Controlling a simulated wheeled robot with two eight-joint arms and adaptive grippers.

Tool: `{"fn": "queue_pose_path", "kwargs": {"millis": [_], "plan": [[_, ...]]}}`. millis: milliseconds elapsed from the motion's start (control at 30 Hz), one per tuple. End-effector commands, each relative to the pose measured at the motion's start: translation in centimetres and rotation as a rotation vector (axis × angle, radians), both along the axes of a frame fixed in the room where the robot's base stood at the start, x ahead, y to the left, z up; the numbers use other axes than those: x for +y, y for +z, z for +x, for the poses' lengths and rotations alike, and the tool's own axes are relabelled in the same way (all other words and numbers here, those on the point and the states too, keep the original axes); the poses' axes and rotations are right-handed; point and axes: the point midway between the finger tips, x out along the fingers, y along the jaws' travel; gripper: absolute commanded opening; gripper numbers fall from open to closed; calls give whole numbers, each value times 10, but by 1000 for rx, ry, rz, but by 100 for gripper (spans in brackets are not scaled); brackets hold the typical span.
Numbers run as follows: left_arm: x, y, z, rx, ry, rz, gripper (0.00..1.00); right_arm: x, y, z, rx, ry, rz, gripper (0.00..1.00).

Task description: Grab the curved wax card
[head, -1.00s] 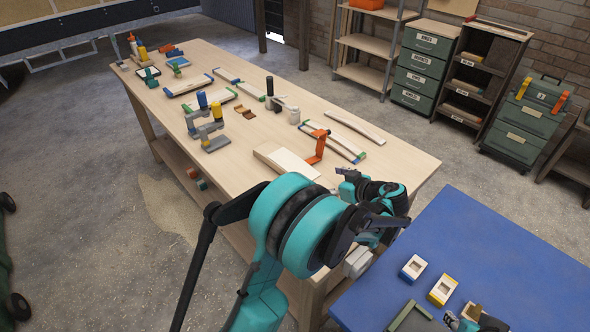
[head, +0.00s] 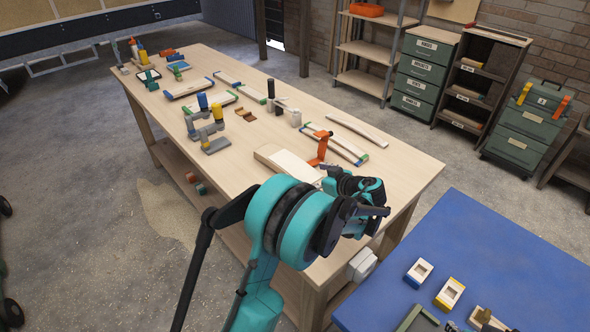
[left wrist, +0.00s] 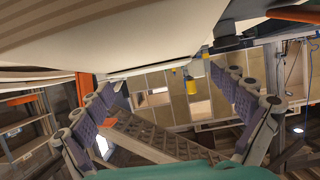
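A pale, smooth curved-edged piece (head: 292,166) lies on a wooden board (head: 271,155) near the front of the long workbench; I cannot tell whether it is the curved wax card. My left gripper (head: 330,176) is just right of it, low over the bench. In the left wrist view my left gripper (left wrist: 170,105) has its fingers spread wide with nothing between them. A large pale surface (left wrist: 120,30) fills the top of that view, above the fingers. Only dark bits of what may be my right gripper (head: 451,326) show at the bottom edge; its fingers are unclear.
An orange clamp-like piece (head: 320,149) stands beside the left gripper. A curved wooden strip (head: 357,130) and brown curved pieces (head: 245,115) lie farther back. A blue-topped table (head: 510,250) holds small boxes (head: 418,272). The bench's right front corner (head: 410,180) is clear.

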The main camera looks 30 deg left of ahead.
Motion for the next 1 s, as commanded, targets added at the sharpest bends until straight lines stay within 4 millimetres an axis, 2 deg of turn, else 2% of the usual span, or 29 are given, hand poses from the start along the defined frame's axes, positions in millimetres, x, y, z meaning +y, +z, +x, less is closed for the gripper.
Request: {"fn": "queue_pose_path", "kwargs": {"millis": [33, 100, 133, 567, 733, 867, 1000], "plan": [[0, 0, 0, 0, 0, 0, 80, 0, 0, 0, 0, 0, 0, 34], [0, 0, 0, 0, 0, 0, 67, 0, 0, 0, 0, 0, 0, 34], [0, 0, 0, 0, 0, 0, 66, 0, 0, 0, 0, 0, 0, 34], [0, 4, 0, 1, 1, -1, 66, 0, 2, 0, 0, 0, 0, 34], [0, 23, 0, 0, 1, 0, 66, 0, 13, 0, 0, 0, 0, 34], [0, 48, 0, 2, 1, 0, 66, 0, 26, 0, 0, 0, 0, 34], [-16, 65, -30, 1, -3, -1, 66, 0, 36, 0, 0, 0, 0, 34]]}}
